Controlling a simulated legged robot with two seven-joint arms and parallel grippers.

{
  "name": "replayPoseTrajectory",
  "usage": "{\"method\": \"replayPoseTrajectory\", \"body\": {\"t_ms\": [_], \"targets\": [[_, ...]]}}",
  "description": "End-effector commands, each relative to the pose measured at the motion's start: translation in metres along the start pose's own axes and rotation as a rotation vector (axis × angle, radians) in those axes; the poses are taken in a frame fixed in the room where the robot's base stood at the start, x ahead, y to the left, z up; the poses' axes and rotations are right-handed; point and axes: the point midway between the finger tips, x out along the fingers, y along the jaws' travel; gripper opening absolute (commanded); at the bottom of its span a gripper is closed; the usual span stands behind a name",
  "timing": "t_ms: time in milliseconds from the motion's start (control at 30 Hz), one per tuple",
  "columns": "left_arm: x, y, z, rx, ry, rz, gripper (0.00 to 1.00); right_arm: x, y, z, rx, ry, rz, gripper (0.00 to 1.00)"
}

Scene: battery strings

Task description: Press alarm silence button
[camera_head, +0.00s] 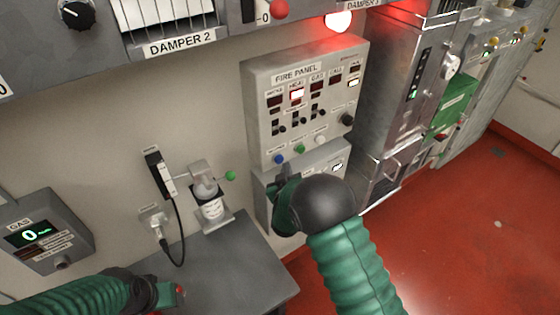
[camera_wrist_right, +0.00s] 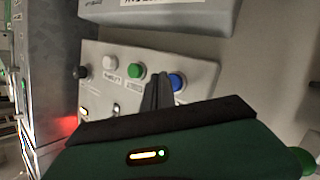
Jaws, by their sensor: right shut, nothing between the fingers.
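The fire panel (camera_head: 262,100) is a grey wall box with lit indicators, small switches and a bottom row of buttons: a blue button (camera_head: 279,159), a green button (camera_head: 299,149), a white button (camera_head: 320,140) and a black knob (camera_head: 347,119). The button labels are too small to read. My right gripper (camera_head: 284,182) is shut and empty, just below the blue and green buttons. In the right wrist view its fingertips (camera_wrist_right: 159,80) overlap the gap between the green button (camera_wrist_right: 135,71) and blue button (camera_wrist_right: 177,81); contact cannot be told. My left gripper (camera_head: 172,292) is low at left, its jaws unclear.
A lower grey box (camera_head: 322,160) juts out under the panel, close to my right gripper. A gas meter (camera_head: 45,235) is at left. Red floor (camera_head: 470,220) is clear at right.

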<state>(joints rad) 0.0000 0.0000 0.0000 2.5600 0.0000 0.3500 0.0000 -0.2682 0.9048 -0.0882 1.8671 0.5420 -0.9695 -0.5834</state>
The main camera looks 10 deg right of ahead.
Motion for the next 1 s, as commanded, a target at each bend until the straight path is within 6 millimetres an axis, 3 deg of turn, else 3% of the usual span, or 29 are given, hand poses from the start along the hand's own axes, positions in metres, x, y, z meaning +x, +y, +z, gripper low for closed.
{"method": "replayPoseTrajectory", "body": {"t_ms": [1000], "targets": [[0.0032, 0.0, 0.0008, 0.0, 0.0, 0.0, 0.53, 0.0053, -0.0023, -0.0046, 0.0, 0.0, 0.0, 0.0]]}}
